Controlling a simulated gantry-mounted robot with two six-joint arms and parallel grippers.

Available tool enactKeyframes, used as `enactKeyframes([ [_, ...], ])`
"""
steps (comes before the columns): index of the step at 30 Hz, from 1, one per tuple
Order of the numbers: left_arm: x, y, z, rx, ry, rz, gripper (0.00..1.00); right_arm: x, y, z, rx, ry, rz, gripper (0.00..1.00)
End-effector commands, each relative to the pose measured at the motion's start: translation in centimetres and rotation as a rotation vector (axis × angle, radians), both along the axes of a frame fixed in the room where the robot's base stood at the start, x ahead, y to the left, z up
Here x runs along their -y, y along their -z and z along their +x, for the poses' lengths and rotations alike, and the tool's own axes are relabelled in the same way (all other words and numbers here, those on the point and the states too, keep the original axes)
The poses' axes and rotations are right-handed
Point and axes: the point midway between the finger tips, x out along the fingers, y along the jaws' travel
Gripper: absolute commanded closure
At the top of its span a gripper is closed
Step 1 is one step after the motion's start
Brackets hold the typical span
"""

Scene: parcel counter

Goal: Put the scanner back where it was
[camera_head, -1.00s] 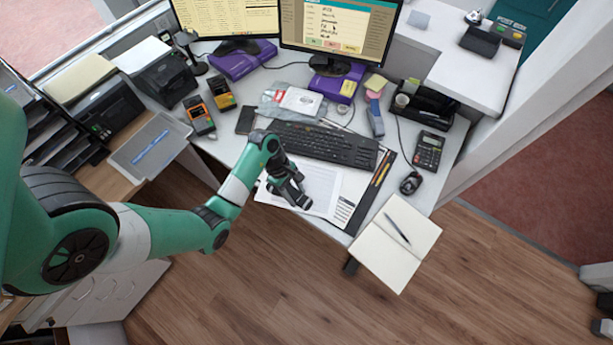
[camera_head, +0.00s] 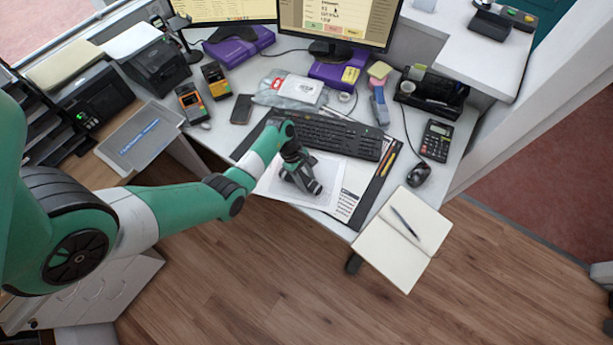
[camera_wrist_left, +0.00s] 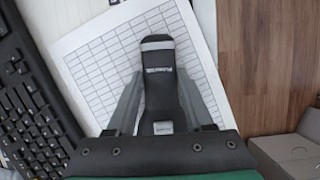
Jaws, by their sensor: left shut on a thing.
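The scanner (camera_wrist_left: 158,60) is a black handheld device with a grey band near its end. In the left wrist view it lies between the two fingers of my left gripper (camera_wrist_left: 160,88), which is shut on it. In the head view my left gripper (camera_head: 300,172) is over the printed sheet (camera_head: 273,187) in front of the keyboard. The dark scanner (camera_head: 311,186) shows partly below the fingers there. I cannot tell whether it touches the sheet. My right gripper is not in view.
A black gooseneck stand (camera_head: 181,27) is at the back left. Orange-and-black handheld devices (camera_head: 191,103) and a phone (camera_head: 242,109) lie left of the keyboard (camera_head: 335,137). An open notebook (camera_head: 385,245) overhangs the front edge. A calculator (camera_head: 436,140) and mouse (camera_head: 419,174) are right.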

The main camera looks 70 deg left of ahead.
Motion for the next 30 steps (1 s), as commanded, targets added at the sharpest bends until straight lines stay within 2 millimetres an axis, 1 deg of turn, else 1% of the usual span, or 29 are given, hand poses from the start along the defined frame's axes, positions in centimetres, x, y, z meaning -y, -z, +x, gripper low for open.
enactKeyframes([
  [4, 0.0, 0.4, 0.0, 0.0, 0.0, 0.0, 1.0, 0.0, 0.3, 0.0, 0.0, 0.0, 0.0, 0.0],
  [5, 0.0, 0.3, 0.0, 0.0, 0.0, 0.0, 0.43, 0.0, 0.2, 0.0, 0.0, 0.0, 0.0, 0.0],
  [6, 0.0, 0.2, 0.0, 0.0, 0.0, 0.0, 0.36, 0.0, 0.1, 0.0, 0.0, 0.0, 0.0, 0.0],
  [9, 0.0, 0.2, 0.0, 0.0, 0.0, 0.0, 0.18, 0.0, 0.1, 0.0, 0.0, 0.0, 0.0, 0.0],
  [17, 0.0, 0.2, 0.0, 0.0, 0.0, 0.0, 0.18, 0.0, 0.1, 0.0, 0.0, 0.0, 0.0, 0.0],
  [20, -0.1, -0.4, 0.0, 0.0, 0.0, 0.0, 0.18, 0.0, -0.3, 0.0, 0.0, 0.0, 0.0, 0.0],
  [23, -0.6, -1.9, -0.3, 0.002, -0.002, 0.001, 0.18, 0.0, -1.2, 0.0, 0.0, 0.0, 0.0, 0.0],
  [30, -2.4, -7.5, -1.5, 0.003, -0.002, 0.002, 0.18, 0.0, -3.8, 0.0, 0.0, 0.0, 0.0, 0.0],
])
